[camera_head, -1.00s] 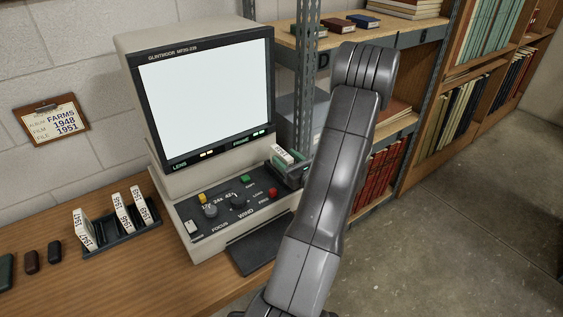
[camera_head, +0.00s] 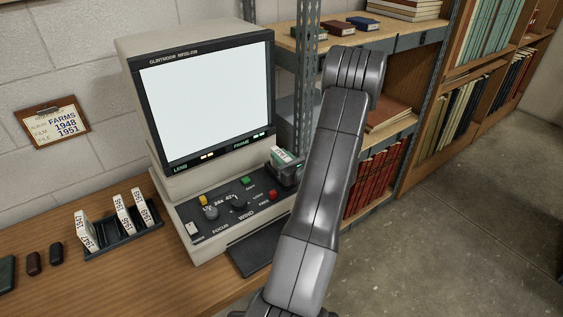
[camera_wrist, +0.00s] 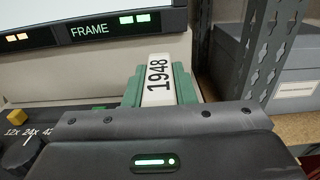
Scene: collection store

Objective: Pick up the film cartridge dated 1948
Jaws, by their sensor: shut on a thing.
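The film cartridge marked 1948 (camera_wrist: 158,78) is white with black figures and stands between green finger pads in the wrist view. My gripper (camera_wrist: 160,88) is shut on it. In the head view the cartridge (camera_head: 284,155) shows as a small white top in my gripper (camera_head: 285,164), beside the right side of the reader (camera_head: 205,100). Its lower part is hidden by the gripper body, and I cannot tell whether it touches anything below.
A dark rack (camera_head: 120,237) with a few white cartridges and an empty gap stands on the wooden desk (camera_head: 130,285). Small dark cases lie left of it. A metal shelf post (camera_head: 305,75) stands close behind the gripper. A card (camera_head: 52,124) on the wall reads FARMS, 1948, 1951.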

